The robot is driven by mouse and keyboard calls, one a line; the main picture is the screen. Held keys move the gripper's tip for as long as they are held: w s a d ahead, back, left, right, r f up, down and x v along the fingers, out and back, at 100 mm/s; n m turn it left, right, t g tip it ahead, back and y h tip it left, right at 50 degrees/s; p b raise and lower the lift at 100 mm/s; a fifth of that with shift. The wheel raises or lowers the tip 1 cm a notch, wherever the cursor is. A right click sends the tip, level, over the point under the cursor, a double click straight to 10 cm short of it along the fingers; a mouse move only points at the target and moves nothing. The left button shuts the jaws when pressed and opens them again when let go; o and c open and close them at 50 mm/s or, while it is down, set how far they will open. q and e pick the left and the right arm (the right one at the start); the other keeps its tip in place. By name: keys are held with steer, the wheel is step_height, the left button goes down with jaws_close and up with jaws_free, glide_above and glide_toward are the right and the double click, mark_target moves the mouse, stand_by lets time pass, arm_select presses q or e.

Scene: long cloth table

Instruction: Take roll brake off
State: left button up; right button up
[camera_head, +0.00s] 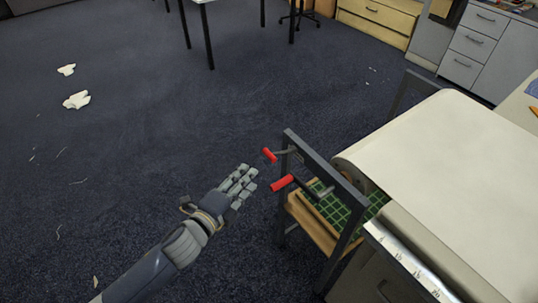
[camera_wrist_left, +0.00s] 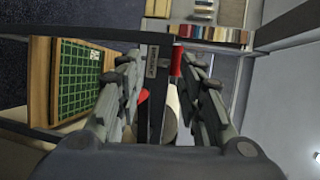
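Two red handles stick out from the dark metal frame (camera_head: 327,170) of the cloth roll stand: an upper one (camera_head: 269,155) and a lower one (camera_head: 282,183), each on a dark crank or lever. Which one is the roll brake I cannot tell. My left gripper (camera_head: 246,180) is just left of the lower handle, fingers pointing toward it, apart from it and empty. My right gripper is out of view.
A large cream cloth roll (camera_head: 440,130) lies on the stand at right, beside a measuring strip (camera_head: 402,258).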

mark_target(268, 157)
arm_select(q)
steer(key=shift+m, duration=0.5)
steer(key=w+d, duration=0.4)
steer(key=w+d+r, duration=0.1)
steer(key=w, duration=0.2)
steer(key=shift+d+p, duration=0.35)
steer(key=shift+d, duration=0.05)
steer(key=shift+x, duration=0.85)
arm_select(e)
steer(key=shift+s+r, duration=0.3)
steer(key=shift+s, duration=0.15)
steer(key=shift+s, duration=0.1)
arm_select(q)
steer(key=shift+c, duration=0.8)
jaws_close()
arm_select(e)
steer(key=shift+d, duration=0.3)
